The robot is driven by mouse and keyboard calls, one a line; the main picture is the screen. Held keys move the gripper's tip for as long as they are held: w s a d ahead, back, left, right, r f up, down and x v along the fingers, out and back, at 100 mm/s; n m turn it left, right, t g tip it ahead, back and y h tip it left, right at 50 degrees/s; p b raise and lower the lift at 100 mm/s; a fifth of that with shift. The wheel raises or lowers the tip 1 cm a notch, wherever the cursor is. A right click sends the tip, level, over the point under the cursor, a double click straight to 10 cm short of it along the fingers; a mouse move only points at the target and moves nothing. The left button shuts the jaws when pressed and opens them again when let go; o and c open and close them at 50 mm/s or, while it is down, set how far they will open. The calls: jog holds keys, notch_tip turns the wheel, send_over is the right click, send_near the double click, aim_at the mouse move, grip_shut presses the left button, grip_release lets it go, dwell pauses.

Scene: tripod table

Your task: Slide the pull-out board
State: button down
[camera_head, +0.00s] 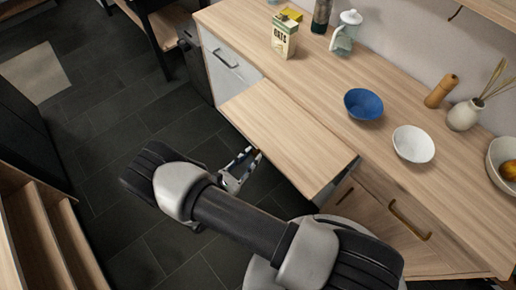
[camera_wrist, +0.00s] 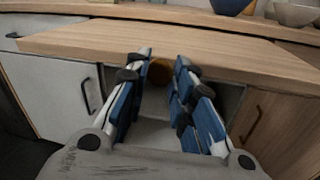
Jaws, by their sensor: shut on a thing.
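The pull-out board (camera_head: 285,135) is a flat light-wood panel standing out from under the counter's front edge. In the wrist view the board (camera_wrist: 160,42) spans the upper part, with its front edge facing me. A round brown knob (camera_wrist: 160,73) shows at that edge, between my fingers. My gripper (camera_head: 253,156) is at the board's front edge, left of its middle in the head view. In the wrist view my gripper (camera_wrist: 162,62) has its blue-padded fingers on both sides of the knob, shut on it. The fingertips partly hide the knob.
The wooden counter (camera_head: 330,100) carries a carton (camera_head: 284,36), a glass jug (camera_head: 345,33), a blue bowl (camera_head: 363,103) and a white bowl (camera_head: 413,144). Cabinet fronts with dark handles stand below. Dark floor (camera_head: 100,130) is free to the left; a wooden shelf unit (camera_head: 45,235) stands lower left.

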jog(key=shift+v, duration=0.85)
jog(key=shift+w+a, duration=0.1)
jog(key=c, duration=1.3)
grip_release()
jog(key=shift+c, duration=0.2)
jog(key=shift+a, duration=0.1)
jog(key=v, duration=1.2)
jog(key=shift+r, duration=0.1)
